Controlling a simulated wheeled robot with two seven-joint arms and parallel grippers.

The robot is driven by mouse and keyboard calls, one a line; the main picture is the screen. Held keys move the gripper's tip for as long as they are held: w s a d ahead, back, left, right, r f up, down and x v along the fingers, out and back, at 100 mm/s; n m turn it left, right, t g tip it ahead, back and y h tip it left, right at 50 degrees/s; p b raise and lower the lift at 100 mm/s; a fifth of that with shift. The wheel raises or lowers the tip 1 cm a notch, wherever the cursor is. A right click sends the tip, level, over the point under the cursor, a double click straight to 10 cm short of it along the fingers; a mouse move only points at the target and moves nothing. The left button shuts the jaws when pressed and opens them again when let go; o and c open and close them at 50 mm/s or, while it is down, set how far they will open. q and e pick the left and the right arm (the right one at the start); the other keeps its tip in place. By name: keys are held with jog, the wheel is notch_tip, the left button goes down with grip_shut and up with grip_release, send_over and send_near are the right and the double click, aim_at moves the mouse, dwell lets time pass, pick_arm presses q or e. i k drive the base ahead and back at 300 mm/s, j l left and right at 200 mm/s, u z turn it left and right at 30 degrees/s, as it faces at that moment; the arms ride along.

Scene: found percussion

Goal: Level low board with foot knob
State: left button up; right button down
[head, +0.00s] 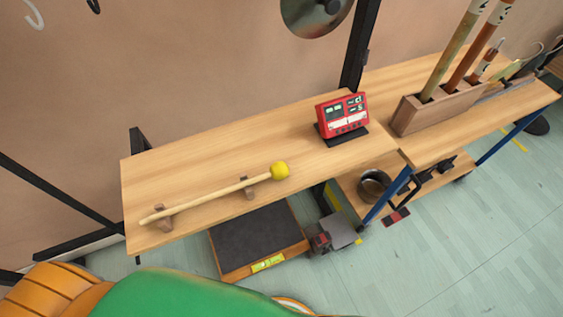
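A low board (255,238) with a dark top and a wooden front edge sits near the floor, partly under the front of the wooden bench. A yellow-green label or strip (268,263) is on its front edge. I cannot make out a foot knob, and I cannot tell whether the board is level. The bench hides its back part. Neither of my grippers can be made out in the head view.
The bench (220,150) carries a yellow-headed mallet (280,170) on two rests and a red device (342,114). A grey block-like object (338,231) stands right of the board. A metal bowl (374,184) sits on a lower shelf. A large green and orange shape fills the bottom left.

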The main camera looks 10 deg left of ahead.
aim_at(325, 251)
jog(key=k+j+u, duration=0.1)
jog(key=k, duration=0.5)
jog(key=k+j+u, duration=0.1)
jog(key=k, duration=0.55)
